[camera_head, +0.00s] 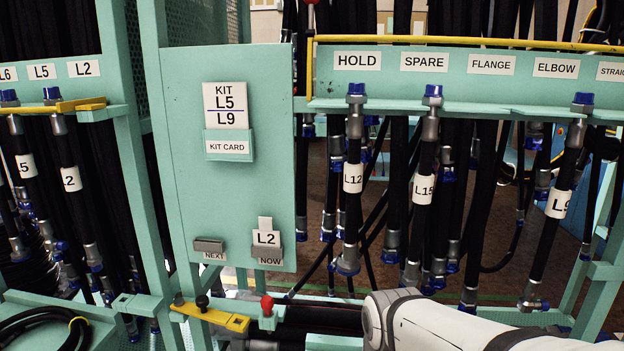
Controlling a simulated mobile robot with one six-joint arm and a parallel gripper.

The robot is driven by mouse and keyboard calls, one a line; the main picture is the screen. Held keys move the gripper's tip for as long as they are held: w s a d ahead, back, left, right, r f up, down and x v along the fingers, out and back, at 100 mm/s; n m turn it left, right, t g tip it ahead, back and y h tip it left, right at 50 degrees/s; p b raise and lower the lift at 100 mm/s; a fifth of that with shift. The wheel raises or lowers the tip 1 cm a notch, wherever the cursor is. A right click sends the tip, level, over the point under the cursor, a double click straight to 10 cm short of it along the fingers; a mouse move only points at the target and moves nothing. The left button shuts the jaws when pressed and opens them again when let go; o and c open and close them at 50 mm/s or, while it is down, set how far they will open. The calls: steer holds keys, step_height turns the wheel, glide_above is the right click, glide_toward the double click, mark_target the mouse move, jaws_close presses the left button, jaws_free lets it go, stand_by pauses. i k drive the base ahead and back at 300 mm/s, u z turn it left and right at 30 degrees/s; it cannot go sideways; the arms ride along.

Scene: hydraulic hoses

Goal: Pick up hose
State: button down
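Black hoses with blue caps and white tags hang on a green rack. Under the HOLD label hangs hose L12 (353,205). Under SPARE hangs hose L15 (422,190). Under ELBOW, toward the right, hangs hose L9 (557,204). On the left rack hang hose L2 (71,178), under the L2 label, and a hose tagged with a 5 (26,167), under the L5 label. The green board carries a kit card (225,105) reading KIT L5 L9. An L2 card (266,237) stands in the NOW clip. My gripper is not in view; only a white arm link shows at the bottom right.
The NEXT clip (209,246) shows no card. A yellow bar (470,44) runs along the right rack. A yellow bracket (210,317) and a red knob (267,305) sit below the board. Many more hoses hang behind, leaving little free room between them.

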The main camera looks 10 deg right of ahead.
mark_target(348, 265)
steer(key=z, duration=0.4)
steer(key=k, duration=1.5)
steer(key=u, duration=0.95)
steer(key=i, duration=1)
